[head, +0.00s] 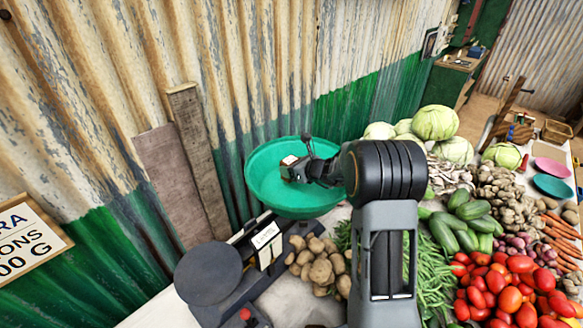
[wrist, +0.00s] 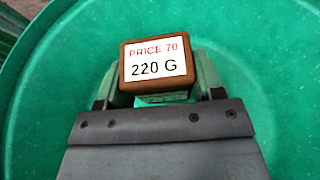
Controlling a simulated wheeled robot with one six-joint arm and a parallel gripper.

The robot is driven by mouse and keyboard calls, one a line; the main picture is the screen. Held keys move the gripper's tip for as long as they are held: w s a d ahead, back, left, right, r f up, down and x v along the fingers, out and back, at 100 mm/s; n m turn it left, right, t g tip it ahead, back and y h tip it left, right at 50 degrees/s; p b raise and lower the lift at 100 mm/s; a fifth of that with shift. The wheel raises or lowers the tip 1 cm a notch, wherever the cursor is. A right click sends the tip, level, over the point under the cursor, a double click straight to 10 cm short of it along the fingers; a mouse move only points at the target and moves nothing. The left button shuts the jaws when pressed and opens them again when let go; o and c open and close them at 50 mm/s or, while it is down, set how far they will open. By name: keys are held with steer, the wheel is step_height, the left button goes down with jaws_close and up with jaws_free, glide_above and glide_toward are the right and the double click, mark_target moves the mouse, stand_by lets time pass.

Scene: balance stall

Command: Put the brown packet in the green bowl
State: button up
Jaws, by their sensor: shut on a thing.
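The green bowl (head: 268,191) is the wide pan of a weighing scale, left of centre in the head view. It fills most of the wrist view (wrist: 262,62). The brown packet (wrist: 157,94) has a white label reading "PRICE 70" and "220 G". It also shows small over the bowl in the head view (head: 289,160). My gripper (head: 300,171) is shut on the packet, with a finger on each side of it. The packet is inside the bowl's outline in both views. I cannot tell whether it touches the bowl's floor. My arm hides the bowl's right edge.
The scale's dark round plate (head: 208,270) stands left of the bowl. Potatoes (head: 318,266) lie in front of it. Green beans, tomatoes (head: 505,290), cucumbers and cabbages (head: 435,122) crowd the right. A corrugated wall (head: 250,60) and wooden planks (head: 190,150) stand behind.

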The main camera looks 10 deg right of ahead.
steer(key=shift+f, duration=0.25)
steer(key=o, duration=1)
steer(key=shift+o, duration=0.2)
